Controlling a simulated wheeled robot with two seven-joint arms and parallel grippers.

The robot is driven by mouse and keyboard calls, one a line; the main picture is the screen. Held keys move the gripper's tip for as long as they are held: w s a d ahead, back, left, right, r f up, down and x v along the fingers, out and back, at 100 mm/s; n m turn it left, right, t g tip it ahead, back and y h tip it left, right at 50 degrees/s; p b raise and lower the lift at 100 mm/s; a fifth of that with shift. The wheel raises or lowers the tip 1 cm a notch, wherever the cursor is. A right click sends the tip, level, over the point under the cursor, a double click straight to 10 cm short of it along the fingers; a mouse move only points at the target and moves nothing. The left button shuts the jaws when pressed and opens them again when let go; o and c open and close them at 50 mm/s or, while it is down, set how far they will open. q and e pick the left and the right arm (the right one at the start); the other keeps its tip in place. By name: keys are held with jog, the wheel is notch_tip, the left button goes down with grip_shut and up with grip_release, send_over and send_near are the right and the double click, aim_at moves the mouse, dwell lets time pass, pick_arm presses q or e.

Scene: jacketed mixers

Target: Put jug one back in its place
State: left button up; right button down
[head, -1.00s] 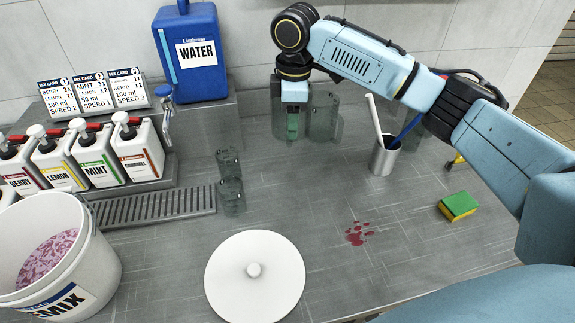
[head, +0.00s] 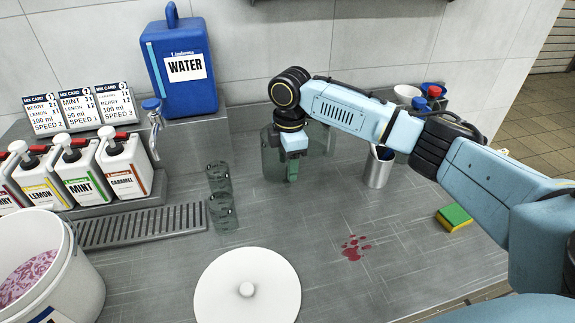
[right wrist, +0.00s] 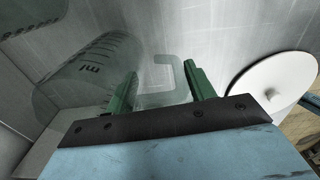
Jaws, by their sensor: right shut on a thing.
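A clear grey-green jug (head: 270,152) is at the middle of the counter in the head view, partly hidden by my right gripper (head: 292,172). In the right wrist view the jug (right wrist: 85,75) shows "ml" markings, and its handle (right wrist: 162,80) lies between the two green fingers. My right gripper (right wrist: 158,92) is shut on this handle. I cannot tell whether the jug's base touches the counter, nor see a number on it. My left gripper is not in view.
Two clear measuring cups (head: 220,195) stand left of the jug. A metal holder (head: 378,168) stands to its right. A white round lid (head: 247,287), a red spill (head: 355,247) and a sponge (head: 453,217) lie nearer. The blue water container (head: 180,70) is behind.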

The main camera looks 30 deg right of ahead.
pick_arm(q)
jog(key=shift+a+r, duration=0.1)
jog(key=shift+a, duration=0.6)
pick_arm(e)
jog(key=shift+f, duration=0.4)
jog(key=c, duration=0.5)
grip_release()
notch_tip(320, 180, up, 11)
jog(key=shift+d+f+p, duration=0.1)
jog(key=shift+p, duration=0.9)
jog(key=shift+r, duration=0.65)
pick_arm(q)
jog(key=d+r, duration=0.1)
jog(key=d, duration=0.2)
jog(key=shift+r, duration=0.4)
pick_arm(e)
jog(key=shift+r, duration=0.1)
